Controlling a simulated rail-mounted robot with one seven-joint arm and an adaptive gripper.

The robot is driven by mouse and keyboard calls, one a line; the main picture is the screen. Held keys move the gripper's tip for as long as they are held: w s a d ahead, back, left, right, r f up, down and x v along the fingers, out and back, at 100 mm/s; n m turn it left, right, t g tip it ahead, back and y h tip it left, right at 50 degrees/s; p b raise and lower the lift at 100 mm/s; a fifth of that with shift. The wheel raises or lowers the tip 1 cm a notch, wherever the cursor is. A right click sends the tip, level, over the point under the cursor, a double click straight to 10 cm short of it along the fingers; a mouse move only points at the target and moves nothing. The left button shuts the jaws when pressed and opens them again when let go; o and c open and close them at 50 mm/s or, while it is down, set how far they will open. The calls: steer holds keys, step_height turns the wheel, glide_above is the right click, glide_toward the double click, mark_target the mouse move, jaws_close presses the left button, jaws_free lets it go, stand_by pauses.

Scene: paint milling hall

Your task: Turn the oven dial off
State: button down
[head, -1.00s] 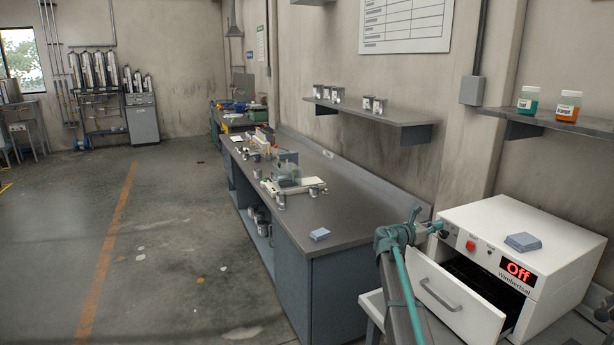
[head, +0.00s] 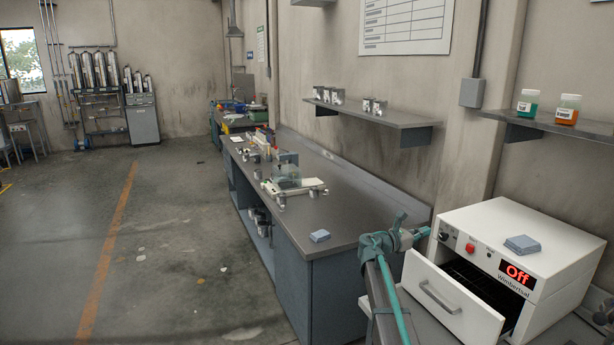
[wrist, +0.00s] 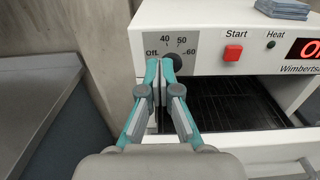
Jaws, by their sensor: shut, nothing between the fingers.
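The white oven (head: 545,245) stands at the right in the head view, and its red display (head: 517,273) reads "Off". Its dark round dial (head: 443,236) is at the left end of the front panel. In the wrist view the dial (wrist: 174,63) has the marks Off, 40, 50 and 60 around it. My fingertips cover its lower left part, and I cannot read where it points. My gripper (wrist: 160,66) is shut and empty, with its tips just in front of the dial; whether they touch it I cannot tell. In the head view my gripper (head: 424,233) is left of the dial.
The oven's drawer-like front (head: 450,298) is open below the panel. A red Start button (wrist: 233,53) is right of the dial. Blue-grey cloths (head: 522,244) lie on the oven top. The dark workbench (head: 345,205) stands to the left; the floor beyond is clear.

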steer(key=d+n, duration=0.1)
steer(key=n, duration=0.1)
steer(key=w+d+n, duration=0.1)
steer(key=d+n, duration=0.2)
steer(key=n, duration=0.1)
steer(key=shift+w+d+f, duration=0.1)
steer(key=shift+w+d, duration=0.15)
steer(key=shift+w, duration=0.1)
steer(key=shift+w+d+f, duration=0.1)
steer(key=shift+w+d, duration=0.15)
steer(key=shift+d, duration=0.35)
steer(key=shift+s+f+p, duration=0.1)
steer(key=shift+f+p, duration=0.15)
steer(key=shift+p, duration=0.15)
stand_by(0.8)
steer(key=shift+r, duration=0.15)
steer(key=shift+r+p, duration=0.25)
steer(key=shift+p, duration=0.2)
steer(key=v, duration=0.3)
steer(key=p+v, duration=0.1)
steer(key=v, duration=0.2)
steer(key=shift+w, duration=0.25)
